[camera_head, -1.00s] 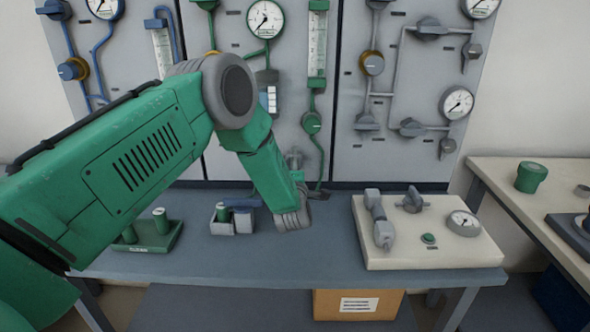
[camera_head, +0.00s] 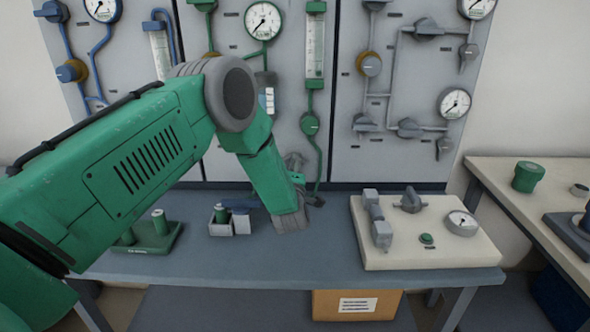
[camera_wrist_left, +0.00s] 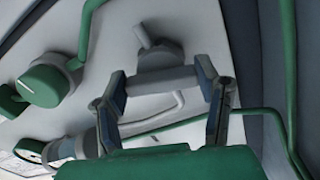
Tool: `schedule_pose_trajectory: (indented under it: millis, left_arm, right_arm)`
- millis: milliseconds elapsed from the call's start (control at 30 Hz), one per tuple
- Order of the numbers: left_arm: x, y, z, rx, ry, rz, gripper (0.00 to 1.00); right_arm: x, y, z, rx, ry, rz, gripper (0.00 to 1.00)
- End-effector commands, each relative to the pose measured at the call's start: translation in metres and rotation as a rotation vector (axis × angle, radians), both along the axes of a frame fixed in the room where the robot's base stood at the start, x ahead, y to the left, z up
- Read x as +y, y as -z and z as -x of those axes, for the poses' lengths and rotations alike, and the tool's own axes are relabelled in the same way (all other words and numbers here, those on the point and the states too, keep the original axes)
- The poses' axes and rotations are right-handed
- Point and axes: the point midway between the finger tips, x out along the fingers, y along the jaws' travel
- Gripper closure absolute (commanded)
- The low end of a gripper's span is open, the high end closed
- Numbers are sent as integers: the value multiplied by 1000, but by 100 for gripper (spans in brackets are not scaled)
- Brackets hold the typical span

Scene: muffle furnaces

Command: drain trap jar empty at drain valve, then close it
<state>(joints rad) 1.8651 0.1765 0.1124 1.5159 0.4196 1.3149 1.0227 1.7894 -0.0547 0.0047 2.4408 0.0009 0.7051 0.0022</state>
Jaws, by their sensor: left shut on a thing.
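My left gripper (camera_wrist_left: 165,88) is shut on the grey bar handle (camera_wrist_left: 160,78) of a round grey valve (camera_wrist_left: 158,55) on the panel, apparently the drain valve. The bar lies across between the two fingertips. In the head view, my left gripper (camera_head: 297,168) is at the lower middle panel, partly hidden behind my green wrist. The trap jar (camera_head: 269,100), with a pale window, hangs below the middle gauge; my arm partly hides it. Its liquid level is too small to read. My right gripper is not in view.
A green valve (camera_head: 310,123) and pipe stand just right of my gripper. On the bench are a green stand (camera_head: 150,240), a small grey box (camera_head: 222,228) and a beige board (camera_head: 430,255) with fittings. The bench front centre is clear.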

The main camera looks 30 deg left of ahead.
Motion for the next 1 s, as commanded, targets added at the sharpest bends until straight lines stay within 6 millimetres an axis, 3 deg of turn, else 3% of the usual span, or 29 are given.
schedule_pose_trajectory:
  millis: [1000]
  left_arm:
    - [6, -6, 0, 493, -16, -822, 71]
  right_arm:
    - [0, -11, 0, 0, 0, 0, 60]
